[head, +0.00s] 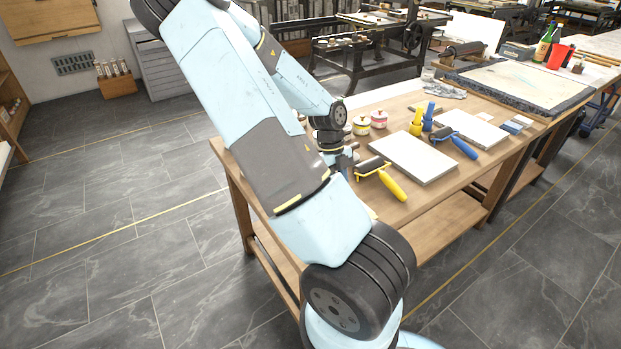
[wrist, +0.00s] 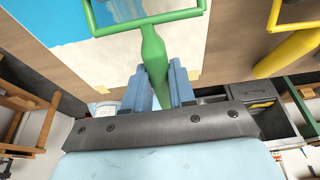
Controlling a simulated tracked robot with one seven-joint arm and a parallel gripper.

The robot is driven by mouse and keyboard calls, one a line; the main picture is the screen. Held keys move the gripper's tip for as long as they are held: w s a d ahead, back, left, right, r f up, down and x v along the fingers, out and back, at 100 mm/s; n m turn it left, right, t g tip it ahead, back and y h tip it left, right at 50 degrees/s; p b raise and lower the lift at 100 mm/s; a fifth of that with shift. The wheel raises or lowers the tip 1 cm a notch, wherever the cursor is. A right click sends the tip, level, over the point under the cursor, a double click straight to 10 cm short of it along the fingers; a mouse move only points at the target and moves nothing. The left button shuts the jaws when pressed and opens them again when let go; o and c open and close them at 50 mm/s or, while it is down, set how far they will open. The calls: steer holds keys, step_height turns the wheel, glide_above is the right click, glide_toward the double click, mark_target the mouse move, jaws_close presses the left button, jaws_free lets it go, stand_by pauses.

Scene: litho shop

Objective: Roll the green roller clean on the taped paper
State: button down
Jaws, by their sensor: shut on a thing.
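My gripper (wrist: 158,82) is shut on the handle of the green roller (wrist: 153,48), which stands between its two blue-grey fingers in the wrist view. The roller's green wire frame reaches to the top edge of that view, and its drum is out of the picture. Behind it lies the white paper (wrist: 106,58) with a blue patch (wrist: 92,25) on it. I cannot tell whether the roller touches the paper. In the head view my arm hides the green roller and the paper.
A yellow-handled roller (head: 393,187) lies right of my gripper on the wooden table, beside a pale slab (head: 413,157). A blue roller (head: 460,145), a second slab (head: 470,128) and small tins (head: 378,119) stand farther back. Grey floor surrounds the table's left side.

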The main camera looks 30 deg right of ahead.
steer(key=shift+s, duration=6.45)
steer(key=shift+w+f, duration=0.1)
steer(key=shift+w, duration=9.8)
steer(key=shift+r, duration=1.55)
steer(key=shift+f, duration=0.15)
